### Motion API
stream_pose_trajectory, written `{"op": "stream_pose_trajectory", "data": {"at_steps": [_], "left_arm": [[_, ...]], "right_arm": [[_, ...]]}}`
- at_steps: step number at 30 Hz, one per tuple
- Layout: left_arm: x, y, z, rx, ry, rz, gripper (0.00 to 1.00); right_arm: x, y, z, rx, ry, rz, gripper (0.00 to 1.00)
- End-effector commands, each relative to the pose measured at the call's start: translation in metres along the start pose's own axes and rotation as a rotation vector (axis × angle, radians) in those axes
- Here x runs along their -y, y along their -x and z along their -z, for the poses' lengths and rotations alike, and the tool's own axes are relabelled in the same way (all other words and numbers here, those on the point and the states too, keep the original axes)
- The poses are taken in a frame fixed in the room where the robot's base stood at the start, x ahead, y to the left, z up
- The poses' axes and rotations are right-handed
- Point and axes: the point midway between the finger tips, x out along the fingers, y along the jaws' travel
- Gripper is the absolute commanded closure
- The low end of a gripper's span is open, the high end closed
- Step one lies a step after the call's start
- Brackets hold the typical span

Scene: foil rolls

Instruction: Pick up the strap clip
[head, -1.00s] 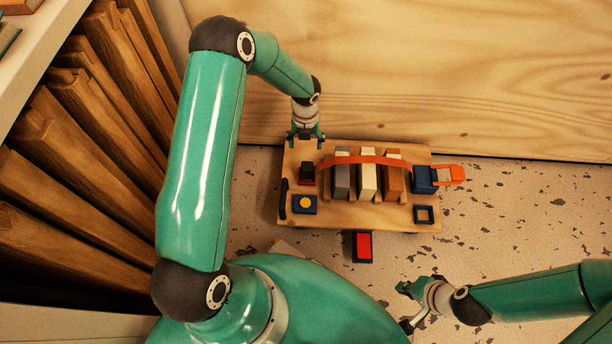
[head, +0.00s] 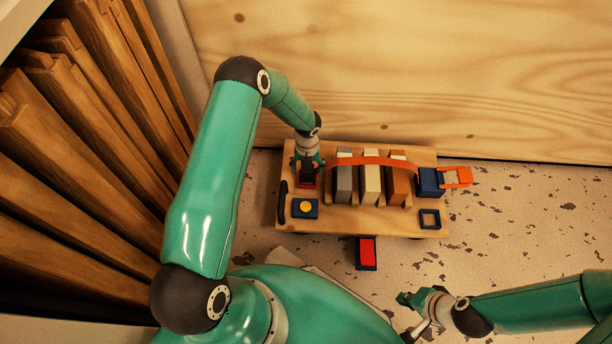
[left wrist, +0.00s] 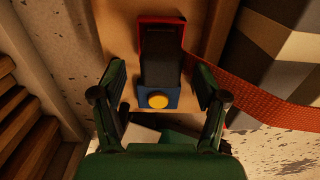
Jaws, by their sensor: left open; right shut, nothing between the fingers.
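A black upright block in a red-edged base, which looks like the strap clip (left wrist: 160,60), stands at the left end of the wooden board (head: 370,221). An orange strap (head: 360,161) runs right from beside it, over several blocks, to a blue block (head: 429,183) with an orange end piece (head: 457,176). My left gripper (head: 307,170) is open above the black block and hides part of it in the head view. In the left wrist view its fingers (left wrist: 160,98) are apart on either side, not visibly touching it. My right gripper (head: 403,298) is shut and empty at lower right.
A blue block with a yellow button (head: 305,208) sits just in front of the black block. A blue square frame (head: 430,219) is at the board's right. A red-topped block (head: 367,252) lies off its front edge. Wooden slats (head: 80,150) stand left; a wooden wall (head: 420,70) is behind.

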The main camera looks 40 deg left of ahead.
Motion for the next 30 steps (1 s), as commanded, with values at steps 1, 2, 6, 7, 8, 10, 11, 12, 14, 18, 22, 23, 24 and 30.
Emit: {"op": "stream_pose_trajectory", "data": {"at_steps": [1,2,6,7,8,10,11,12,14,18,22,23,24,30], "left_arm": [[0.000,-0.012,0.000,0.000,0.001,0.000,0.27],[0.000,-0.016,0.000,0.000,0.002,0.000,0.27],[0.000,-0.023,0.000,0.001,0.002,0.000,0.27],[0.000,-0.023,-0.001,0.001,0.001,0.000,0.27],[0.000,-0.022,-0.001,0.001,0.001,0.000,0.27],[0.000,-0.022,-0.001,0.001,0.001,0.000,0.27],[0.000,-0.022,-0.001,0.001,0.001,0.000,0.27],[0.000,-0.022,0.000,0.001,0.001,0.000,0.29],[0.000,-0.022,0.000,0.001,0.001,0.000,0.39],[0.000,-0.022,0.000,0.001,0.000,0.000,0.62],[0.000,-0.022,0.000,0.001,0.000,0.000,0.84],[0.000,-0.022,0.000,0.001,0.000,0.000,0.89],[0.000,-0.022,0.000,0.001,0.000,0.000,0.94],[0.000,-0.021,-0.001,0.001,0.000,0.000,0.94]], "right_arm": [[-0.003,-0.008,0.000,0.000,0.000,0.000,1.00],[-0.003,-0.009,0.000,0.000,0.000,0.000,1.00],[-0.004,-0.011,0.000,0.000,0.000,0.000,1.00],[-0.004,-0.011,0.000,0.000,0.000,0.000,1.00],[-0.004,-0.010,0.000,0.000,0.000,0.000,1.00],[-0.004,-0.010,0.000,0.000,0.000,0.000,1.00],[-0.004,-0.010,0.000,0.000,0.000,0.000,1.00],[-0.004,-0.010,0.000,0.000,0.000,0.000,1.00],[-0.004,-0.010,0.000,0.000,0.000,0.000,1.00],[-0.004,-0.010,0.000,0.000,0.000,0.000,1.00],[-0.004,-0.010,0.000,0.000,0.000,0.000,1.00],[-0.004,-0.010,0.000,0.000,0.000,0.000,1.00],[-0.004,-0.010,0.000,0.000,0.000,0.000,1.00],[-0.004,-0.010,0.000,0.000,0.000,0.000,1.00]]}}
